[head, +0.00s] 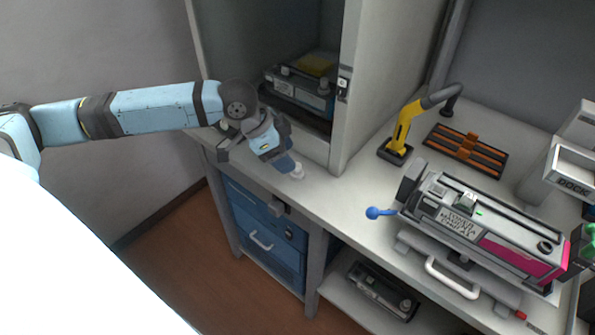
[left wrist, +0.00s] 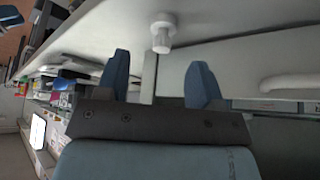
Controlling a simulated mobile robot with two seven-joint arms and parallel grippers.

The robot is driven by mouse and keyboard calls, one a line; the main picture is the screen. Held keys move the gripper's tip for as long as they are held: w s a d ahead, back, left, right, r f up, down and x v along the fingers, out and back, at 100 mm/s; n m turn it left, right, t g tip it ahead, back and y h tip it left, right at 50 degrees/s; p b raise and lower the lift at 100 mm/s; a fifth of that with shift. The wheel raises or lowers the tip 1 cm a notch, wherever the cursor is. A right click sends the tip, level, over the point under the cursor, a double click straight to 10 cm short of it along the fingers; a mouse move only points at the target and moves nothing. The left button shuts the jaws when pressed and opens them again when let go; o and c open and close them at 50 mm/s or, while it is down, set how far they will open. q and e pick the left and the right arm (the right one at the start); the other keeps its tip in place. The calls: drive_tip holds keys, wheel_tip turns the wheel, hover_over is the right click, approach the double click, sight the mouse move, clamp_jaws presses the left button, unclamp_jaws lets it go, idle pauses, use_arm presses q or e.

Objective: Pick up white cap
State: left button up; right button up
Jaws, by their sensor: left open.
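The white cap (left wrist: 162,33) is a small, stepped white cylinder on the pale bench surface in the left wrist view, just beyond and between my fingertips. In the head view the cap (head: 297,171) shows at the end of my left gripper (head: 291,166), near the bench's front edge. My left gripper, with two blue fingers, also shows in the left wrist view (left wrist: 160,75); it is open, with nothing between the fingers. The cap appears apart from both fingers. My right gripper is not clearly in view.
A grey cabinet (head: 352,95) with a dark cartridge unit (head: 300,92) inside stands behind my left gripper. A toner cartridge with a magenta panel (head: 520,255), a yellow tool (head: 402,132) and an orange-barred rack (head: 466,150) are to the right. Blue drawers (head: 262,235) are below.

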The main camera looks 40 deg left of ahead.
use_arm(q)
drive_tip(key=shift+b+x, duration=0.55)
drive_tip(key=shift+x, duration=2.2)
drive_tip(key=shift+w, duration=0.1)
drive_tip(key=c, duration=0.9)
